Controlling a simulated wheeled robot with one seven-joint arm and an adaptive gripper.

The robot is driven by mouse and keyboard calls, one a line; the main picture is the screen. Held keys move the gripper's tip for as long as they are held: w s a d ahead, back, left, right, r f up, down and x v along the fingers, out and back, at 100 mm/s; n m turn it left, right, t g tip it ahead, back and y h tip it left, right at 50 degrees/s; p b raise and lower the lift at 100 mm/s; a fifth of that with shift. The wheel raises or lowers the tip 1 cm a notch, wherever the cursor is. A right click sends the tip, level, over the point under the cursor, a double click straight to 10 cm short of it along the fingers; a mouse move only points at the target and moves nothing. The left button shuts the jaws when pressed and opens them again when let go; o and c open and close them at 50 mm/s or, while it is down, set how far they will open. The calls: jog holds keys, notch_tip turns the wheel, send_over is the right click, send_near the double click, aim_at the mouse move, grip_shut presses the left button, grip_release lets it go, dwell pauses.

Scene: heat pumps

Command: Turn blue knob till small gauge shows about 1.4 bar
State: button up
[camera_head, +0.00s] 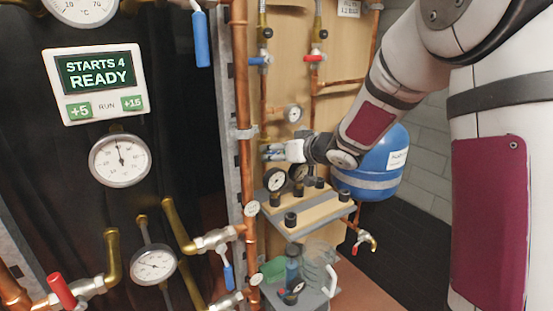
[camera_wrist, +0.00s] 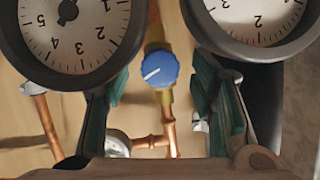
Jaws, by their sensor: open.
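The blue knob (camera_wrist: 160,69) sits on a brass fitting in the wrist view, with a white pointer line on its face. My gripper (camera_wrist: 162,85) is open, its green-padded fingers to either side of the knob in this view; I cannot tell whether they touch it. In the head view my gripper (camera_head: 271,152) is at the wooden panel, and the knob is not clearly visible there. The small gauge (camera_head: 293,113) is on the panel just above my gripper; its reading is too small to tell. A partly hidden small round part (camera_wrist: 117,143) shows low in the wrist view.
Two black-rimmed gauges (camera_head: 275,179) (camera_head: 298,172) stand close below my gripper, above a grey rack (camera_head: 320,221). They fill the top of the wrist view. Copper pipes (camera_head: 242,110) run left of the gripper. A blue tank (camera_head: 372,165) is at right.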

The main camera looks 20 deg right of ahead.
jog(key=shift+w+a+f, duration=0.2)
jog(key=shift+w, duration=0.3)
jog(key=c, duration=1.1)
jog(key=shift+c, duration=0.2)
jog(key=n+h+b, duration=0.1)
jog(key=b, duration=0.1)
jog(key=shift+a+f+n+b, duration=0.1)
jog(key=shift+a+n+b, duration=0.05)
jog(key=shift+n+b, duration=0.25)
jog(key=shift+n+t+h+b, duration=0.3)
jog(key=shift+h+b, duration=0.05)
jog(key=shift+h, duration=0.05)
